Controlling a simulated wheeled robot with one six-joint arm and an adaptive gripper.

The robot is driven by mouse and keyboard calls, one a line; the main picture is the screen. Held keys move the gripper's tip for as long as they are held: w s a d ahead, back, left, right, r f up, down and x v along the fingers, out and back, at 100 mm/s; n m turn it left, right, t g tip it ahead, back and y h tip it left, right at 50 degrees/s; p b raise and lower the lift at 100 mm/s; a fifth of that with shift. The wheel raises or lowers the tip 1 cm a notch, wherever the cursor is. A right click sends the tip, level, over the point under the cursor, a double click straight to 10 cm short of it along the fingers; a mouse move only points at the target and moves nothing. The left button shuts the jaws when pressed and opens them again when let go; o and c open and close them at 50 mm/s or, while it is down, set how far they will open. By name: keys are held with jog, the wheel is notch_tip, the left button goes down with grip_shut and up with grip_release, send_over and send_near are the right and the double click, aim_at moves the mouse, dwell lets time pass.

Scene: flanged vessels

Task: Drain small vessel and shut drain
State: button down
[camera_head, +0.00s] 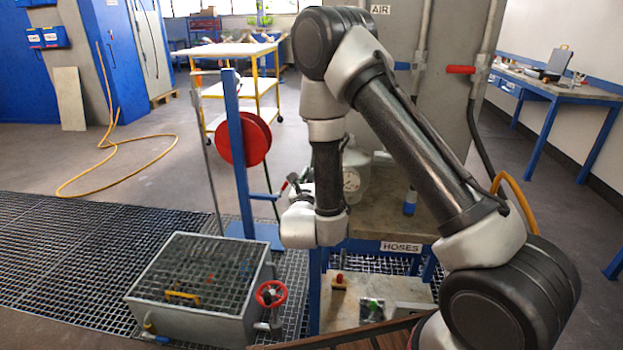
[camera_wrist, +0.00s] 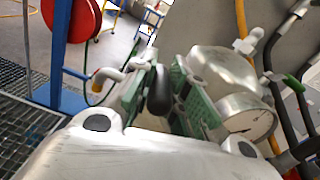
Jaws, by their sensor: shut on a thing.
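The small vessel, a grey metal body (camera_head: 358,165) with a round gauge (camera_head: 351,180), stands on the bench behind my arm, which hides part of it. In the wrist view the vessel (camera_wrist: 222,68) is at the upper right, with its gauge (camera_wrist: 250,122) below. My gripper (camera_wrist: 163,95) has green finger pads on both sides of a dark handle (camera_wrist: 159,92) and is shut on it. A bent grey pipe with an orange end (camera_wrist: 108,74) shows left of the fingers. I cannot tell whether the drain is open or whether liquid flows.
A grated metal box (camera_head: 190,325) with a red handwheel (camera_head: 271,293) stands at lower left. A blue post (camera_head: 238,150) carries a red reel (camera_head: 244,141) close to my gripper. The HOSES bench (camera_head: 400,222) is beneath the vessel. Open floor lies farther left.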

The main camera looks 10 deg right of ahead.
jog(key=shift+r, duration=0.1)
jog(key=c, duration=1.3)
grip_release()
jog(key=shift+c, duration=0.2)
jog(key=v, duration=0.7)
jog(key=shift+s, duration=0.2)
